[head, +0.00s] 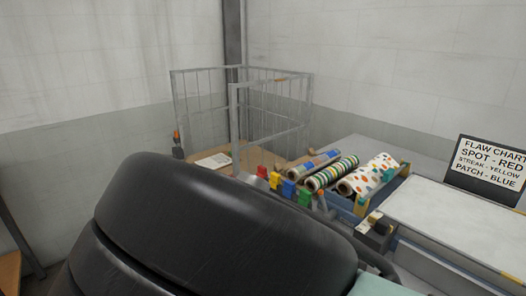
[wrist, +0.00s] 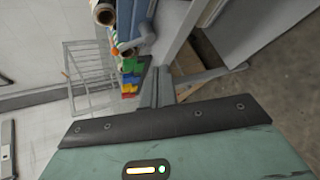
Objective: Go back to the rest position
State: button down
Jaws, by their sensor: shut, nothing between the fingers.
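My gripper (wrist: 158,80) shows in the wrist view, with its narrow grey fingers close together and nothing between them. Its teal housing with a dark bar fills the bottom of that view. In the head view my black arm covers the lower middle and hides much of what is behind it. A bit of teal shows at the bottom edge there; the fingers are hidden. In the wrist view, coloured blocks (wrist: 131,77) appear just left of the fingers. I cannot tell the distance between them.
Patterned rolls (head: 370,176) lie on a rack at the table's left end. Red, yellow, blue and green blocks (head: 283,186) stand in a row before them. A wire cage (head: 240,110) stands behind. A flaw chart (head: 490,165) stands at right. The pale table top (head: 455,222) looks clear.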

jog(key=s+a+f+m+g+y, duration=0.1)
jog(key=s+f+m+g+y, duration=0.15)
jog(key=s+f+g, duration=0.3)
jog(key=s+a+r+m+g+y, duration=0.35)
jog(key=s+a, duration=0.25)
jog(key=s, duration=0.3)
jog(key=s+d+r+m+g, duration=0.2)
jog(key=s+d+r+m, duration=0.15)
jog(key=s+r, duration=1.05)
jog(key=m+t+y+p, duration=0.2)
jog(key=m+t+p, duration=0.5)
jog(key=m, duration=1.3)
send_over(328, 215)
jog(key=shift+g, duration=0.6)
jog(key=shift+f+p, duration=0.35)
jog(key=shift+f, duration=4.7)
